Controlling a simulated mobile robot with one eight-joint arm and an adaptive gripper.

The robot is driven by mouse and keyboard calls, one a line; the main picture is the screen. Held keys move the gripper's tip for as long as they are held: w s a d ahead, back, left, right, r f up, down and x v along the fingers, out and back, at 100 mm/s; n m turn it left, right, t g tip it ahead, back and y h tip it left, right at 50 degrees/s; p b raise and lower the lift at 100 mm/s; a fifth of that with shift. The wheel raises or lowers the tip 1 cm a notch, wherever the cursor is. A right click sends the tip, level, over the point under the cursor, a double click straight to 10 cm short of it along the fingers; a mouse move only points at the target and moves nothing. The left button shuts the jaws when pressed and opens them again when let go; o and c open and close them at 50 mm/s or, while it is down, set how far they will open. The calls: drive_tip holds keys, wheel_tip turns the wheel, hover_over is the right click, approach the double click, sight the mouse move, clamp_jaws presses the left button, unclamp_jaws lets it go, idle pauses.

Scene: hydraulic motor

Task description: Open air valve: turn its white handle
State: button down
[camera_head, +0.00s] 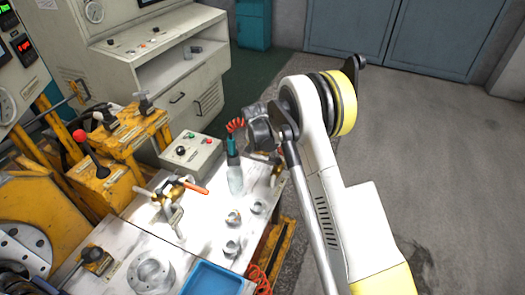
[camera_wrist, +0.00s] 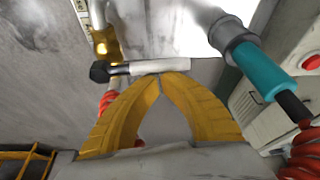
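The air valve's white handle (camera_wrist: 158,66) lies across the wrist view, just beyond my fingertips, with a dark knob-like end at its left. A brass-coloured part (camera_wrist: 104,44) shows behind it at upper left. My gripper (camera_wrist: 170,76) has its two yellow fingers brought together at the tips, with the handle right at them. I see no part of the handle between the fingers; whether they touch it is unclear. In the head view my wrist (camera_head: 262,130) is above the bench's right edge and hides most of the valve area.
A teal tool (camera_wrist: 262,66) with a red coiled hose (camera_wrist: 302,160) is close on the right in the wrist view. The white bench (camera_head: 205,222) holds an orange-handled clamp (camera_head: 190,187), metal rings, a blue tray (camera_head: 212,278) and a button box (camera_head: 190,155). Open floor lies right.

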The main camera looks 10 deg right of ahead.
drive_tip(key=n, duration=0.1)
drive_tip(key=s+a+n+y, duration=0.1)
drive_tip(key=n, duration=0.1)
drive_tip(key=s+n+b, duration=0.1)
drive_tip(key=shift+s+a+y, duration=0.25)
drive_tip(key=shift+a+y, duration=0.05)
drive_tip(key=s+n, duration=0.1)
drive_tip(key=s+n+y, duration=0.1)
drive_tip(key=n, duration=0.1)
drive_tip(key=s+n+b, duration=0.1)
drive_tip(key=shift+a+n, duration=0.35)
drive_tip(key=shift+n, duration=0.05)
drive_tip(key=s+n, duration=0.1)
drive_tip(key=n+y, duration=0.1)
drive_tip(key=shift+s+d+n, duration=0.1)
drive_tip(key=shift+s+n, duration=0.2)
drive_tip(key=shift+s, duration=0.05)
drive_tip(key=shift+s+d+n+g+y+b, duration=0.25)
drive_tip(key=shift+s+d+n+y+b, duration=0.1)
drive_tip(key=shift+s+n, duration=0.5)
drive_tip(key=shift+s+d+n+g+y+b, duration=0.3)
drive_tip(key=shift+s+n, duration=0.3)
drive_tip(key=shift+n, duration=0.35)
wheel_tip(320, 180, up, 10)
drive_tip(key=p, duration=0.4)
drive_tip(key=shift+a, duration=0.2)
